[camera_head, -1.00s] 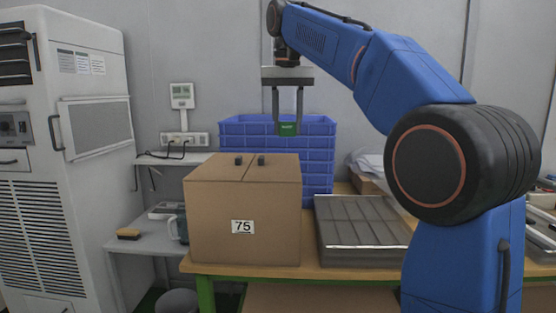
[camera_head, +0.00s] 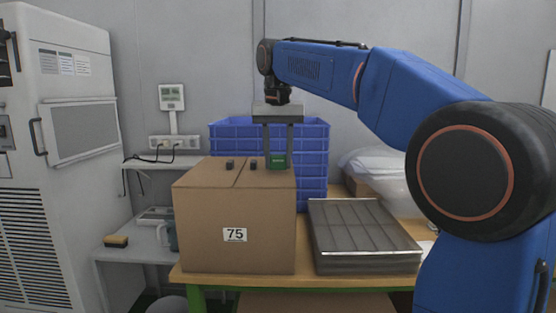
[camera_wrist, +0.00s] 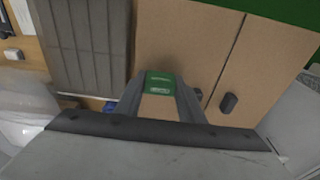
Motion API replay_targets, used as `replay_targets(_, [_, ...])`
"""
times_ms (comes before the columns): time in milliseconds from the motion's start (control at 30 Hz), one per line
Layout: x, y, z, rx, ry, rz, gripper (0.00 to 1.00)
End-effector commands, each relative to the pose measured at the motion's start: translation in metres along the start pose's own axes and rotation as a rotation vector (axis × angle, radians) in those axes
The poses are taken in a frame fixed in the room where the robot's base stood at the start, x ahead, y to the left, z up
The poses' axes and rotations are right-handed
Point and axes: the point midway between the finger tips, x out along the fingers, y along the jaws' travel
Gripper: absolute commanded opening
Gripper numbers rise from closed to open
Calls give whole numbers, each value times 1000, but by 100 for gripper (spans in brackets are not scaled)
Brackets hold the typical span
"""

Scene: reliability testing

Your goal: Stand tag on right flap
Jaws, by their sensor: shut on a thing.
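A closed cardboard box (camera_head: 215,255) labelled 75 stands on the table. Its top has two flaps with a seam between them. The right flap (camera_head: 265,180) also shows in the wrist view (camera_wrist: 180,40). My gripper (camera_head: 279,158) is shut on a small green tag (camera_head: 278,162), held upright at the back part of the right flap, near the box's right edge. The tag shows between the fingers in the wrist view (camera_wrist: 160,84). I cannot tell if its lower edge touches the flap.
A small dark block sits on the left flap (camera_head: 230,164) and another on the right flap (camera_head: 254,164), left of the tag. Blue crates (camera_head: 313,150) stand behind the box. A grey ribbed tray (camera_head: 360,232) lies to its right.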

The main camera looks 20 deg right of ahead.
Motion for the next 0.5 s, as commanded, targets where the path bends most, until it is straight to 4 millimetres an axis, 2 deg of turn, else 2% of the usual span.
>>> replay_targets(100, [6,0,1,0,0,0,14])
replay_targets(467, [9,0,1,0,0,0,14])
replay_targets(500, [9,0,1,0,0,0,45])
